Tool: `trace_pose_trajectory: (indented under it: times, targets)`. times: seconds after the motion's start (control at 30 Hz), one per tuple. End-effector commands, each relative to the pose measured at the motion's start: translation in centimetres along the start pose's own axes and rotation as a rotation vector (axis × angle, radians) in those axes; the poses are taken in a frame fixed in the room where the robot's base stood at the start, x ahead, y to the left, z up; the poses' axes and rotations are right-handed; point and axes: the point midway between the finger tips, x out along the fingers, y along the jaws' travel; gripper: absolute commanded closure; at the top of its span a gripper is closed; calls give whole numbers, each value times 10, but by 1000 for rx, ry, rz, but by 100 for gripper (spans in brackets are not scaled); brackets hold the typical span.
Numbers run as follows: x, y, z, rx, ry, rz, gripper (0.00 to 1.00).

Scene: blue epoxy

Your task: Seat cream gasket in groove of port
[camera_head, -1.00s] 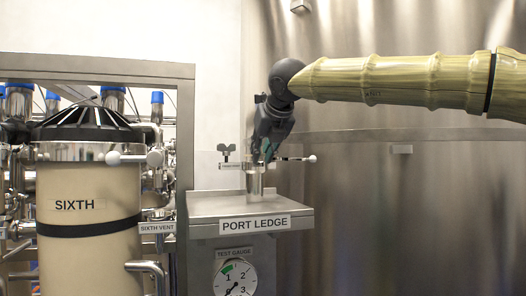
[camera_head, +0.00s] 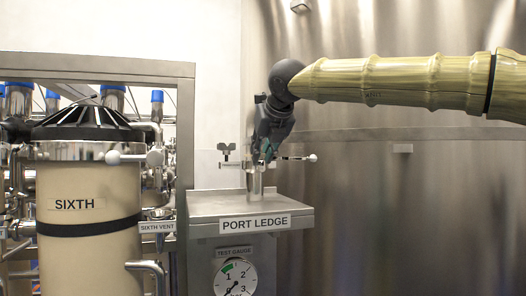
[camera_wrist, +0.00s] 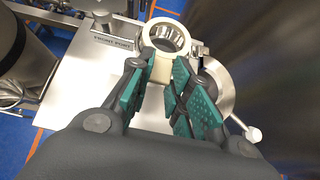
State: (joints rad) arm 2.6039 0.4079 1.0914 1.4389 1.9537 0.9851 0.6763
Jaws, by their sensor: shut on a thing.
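In the wrist view the cream gasket (camera_wrist: 151,70) shows as a pale ring with a block-like tab. My gripper (camera_wrist: 160,82) is shut on the tab between its teal-padded fingers. The ring lies over the silver port, whose metal interior (camera_wrist: 168,38) shows through the opening. I cannot tell whether the ring sits in the groove or just above it. In the head view the port (camera_head: 254,182) stands upright on the ledge, and my gripper (camera_head: 267,157) is at its top right. The gasket is too small to make out there.
The port ledge (camera_head: 203,207) has bare metal left of the port. A clamp with a white-ball handle (camera_wrist: 253,135) lies close to the right of my fingers. A wing nut (camera_head: 226,149) and a front port label (camera_wrist: 114,38) are nearby. The SIXTH vessel (camera_head: 85,255) stands left.

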Motion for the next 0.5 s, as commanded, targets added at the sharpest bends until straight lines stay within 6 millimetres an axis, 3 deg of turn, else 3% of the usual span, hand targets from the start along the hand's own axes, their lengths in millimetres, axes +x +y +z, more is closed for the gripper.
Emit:
trace_pose_trajectory:
  times: [0.5]
  targets:
    - [6, 0, -7, 0, 0, 0, 100]
